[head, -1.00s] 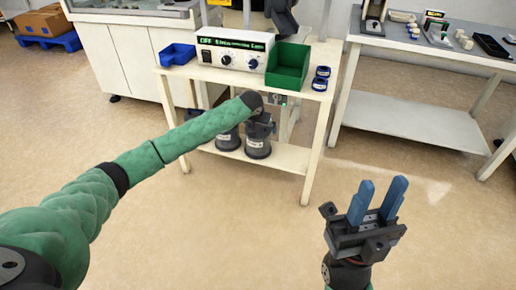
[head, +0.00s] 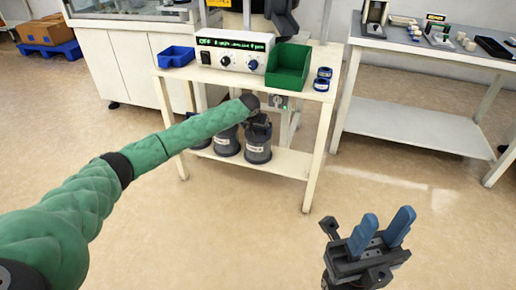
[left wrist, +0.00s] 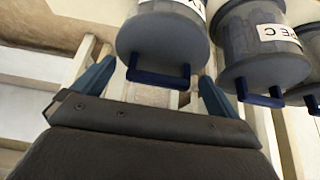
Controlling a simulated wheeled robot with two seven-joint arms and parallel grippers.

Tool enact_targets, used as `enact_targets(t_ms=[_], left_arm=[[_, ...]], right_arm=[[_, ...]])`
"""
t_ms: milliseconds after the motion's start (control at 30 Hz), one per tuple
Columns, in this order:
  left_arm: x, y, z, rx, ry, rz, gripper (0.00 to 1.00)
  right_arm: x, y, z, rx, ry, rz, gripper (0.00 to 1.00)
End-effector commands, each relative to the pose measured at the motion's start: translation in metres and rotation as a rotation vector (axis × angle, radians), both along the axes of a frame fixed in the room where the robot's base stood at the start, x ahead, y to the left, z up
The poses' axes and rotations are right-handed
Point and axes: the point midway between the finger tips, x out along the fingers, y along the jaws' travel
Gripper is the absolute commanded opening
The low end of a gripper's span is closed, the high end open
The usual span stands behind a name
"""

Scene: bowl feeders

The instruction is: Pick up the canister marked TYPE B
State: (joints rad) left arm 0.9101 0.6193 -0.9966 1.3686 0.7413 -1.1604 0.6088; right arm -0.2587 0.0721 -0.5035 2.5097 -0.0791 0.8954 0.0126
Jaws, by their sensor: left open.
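Several grey canisters stand upright in a row on the lower shelf of the white stand. The rightmost canister (head: 257,151) is below my left gripper (head: 257,122), and its label is too small to read. In the left wrist view a canister (left wrist: 162,40) with a dark blue handle lies ahead of my open left gripper (left wrist: 155,88), its handle between the fingers; its label is mostly cut off. The canister beside it (left wrist: 262,62) has a label ending in "E C". My right gripper (head: 382,232) is open and empty above the floor.
The stand's top (head: 305,91) holds a control box (head: 235,52), a green bin (head: 288,66) and a blue tray (head: 177,54). A second table (head: 445,48) stands at the right. Floor (head: 200,235) in front is clear.

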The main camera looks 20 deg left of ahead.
Motion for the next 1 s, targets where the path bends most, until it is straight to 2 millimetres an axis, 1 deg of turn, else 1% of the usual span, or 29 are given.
enact_targets(t_ms=[67,300,367,500,567,600,667,700,767,1000], left_arm=[[0.0045,0.0,-0.0059,-0.001,-0.002,0.001,0.98],[0.0052,0.0,-0.0063,0.0,-0.002,0.0,0.98],[0.0052,0.0001,-0.0065,0.0,-0.002,0.0,0.86],[0.0051,0.0001,-0.0065,0.0,-0.002,0.0,0.59],[0.0051,0.0001,-0.0067,0.0,-0.002,0.0,0.47],[0.0051,0.0002,-0.0067,0.0,-0.002,0.0,0.39],[0.005,0.0001,-0.0067,0.0,-0.002,0.0,0.28],[0.005,0.0001,-0.0067,0.0,-0.002,0.0,0.2],[0.0049,0.0001,-0.0068,0.0,-0.002,0.0,0.08],[0.0055,0.0001,-0.0052,0.0,-0.003,0.0,0.07]], right_arm=[[0.0001,0.0007,-0.0044,-0.005,0.002,-0.002,0.36],[0.0,0.0011,-0.0038,-0.008,0.003,-0.004,0.36],[0.0,0.001,-0.0038,-0.007,0.003,-0.004,0.36],[0.0001,0.0011,-0.0038,-0.008,0.004,-0.004,0.36],[0.0001,0.0011,-0.0038,-0.008,0.004,-0.003,0.36],[0.0001,0.0011,-0.0038,-0.008,0.004,-0.003,0.36],[0.0001,0.0011,-0.0038,-0.008,0.004,-0.003,0.36],[0.0001,0.0011,-0.0038,-0.008,0.004,-0.003,0.36],[0.0002,0.0011,-0.0037,-0.009,0.004,-0.003,0.36],[0.0003,0.0012,-0.0027,-0.009,0.001,-0.003,0.36]])
